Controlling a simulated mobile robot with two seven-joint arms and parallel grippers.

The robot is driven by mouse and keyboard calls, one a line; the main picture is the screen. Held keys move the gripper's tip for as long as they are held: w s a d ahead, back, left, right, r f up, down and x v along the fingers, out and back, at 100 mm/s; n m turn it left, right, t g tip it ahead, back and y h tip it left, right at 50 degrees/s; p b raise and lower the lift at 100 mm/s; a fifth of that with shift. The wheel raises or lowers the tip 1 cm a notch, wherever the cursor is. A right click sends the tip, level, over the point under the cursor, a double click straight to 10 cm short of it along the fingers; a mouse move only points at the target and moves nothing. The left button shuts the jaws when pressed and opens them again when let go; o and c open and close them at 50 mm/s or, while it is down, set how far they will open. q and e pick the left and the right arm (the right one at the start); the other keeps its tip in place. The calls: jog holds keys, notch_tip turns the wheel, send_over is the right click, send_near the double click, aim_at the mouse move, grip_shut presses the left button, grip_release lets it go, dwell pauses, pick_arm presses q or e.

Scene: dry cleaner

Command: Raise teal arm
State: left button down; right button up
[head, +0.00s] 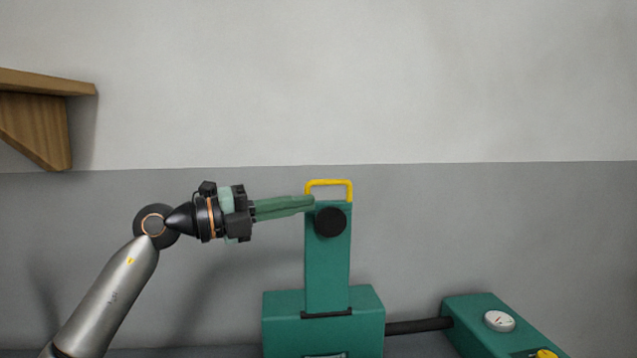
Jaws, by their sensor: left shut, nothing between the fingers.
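The teal arm (328,265) stands upright on a teal base block (283,313). A yellow handle (341,183) is on its top, and a round black knob (330,222) is on its face near the top. My left gripper (312,203) comes in from the left. Its green fingers are shut with nothing between them. The fingertips are at the upper left edge of the teal arm, just below the left foot of the yellow handle. I cannot tell whether they touch it. My right gripper is out of view.
A black pipe (418,326) runs right from the base block to a teal box (492,325) with a white gauge (499,321) and a yellow knob (545,353). A wooden shelf (45,83) is on the wall at upper left. The space above the arm is clear.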

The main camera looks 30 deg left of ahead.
pick_arm(q)
jog(key=w, duration=0.3)
jog(key=w+r+p, duration=0.1)
jog(key=w, duration=0.2)
jog(key=shift+w+d+r, duration=0.1)
jog(key=shift+w+d, duration=0.05)
jog(key=shift+d, duration=0.05)
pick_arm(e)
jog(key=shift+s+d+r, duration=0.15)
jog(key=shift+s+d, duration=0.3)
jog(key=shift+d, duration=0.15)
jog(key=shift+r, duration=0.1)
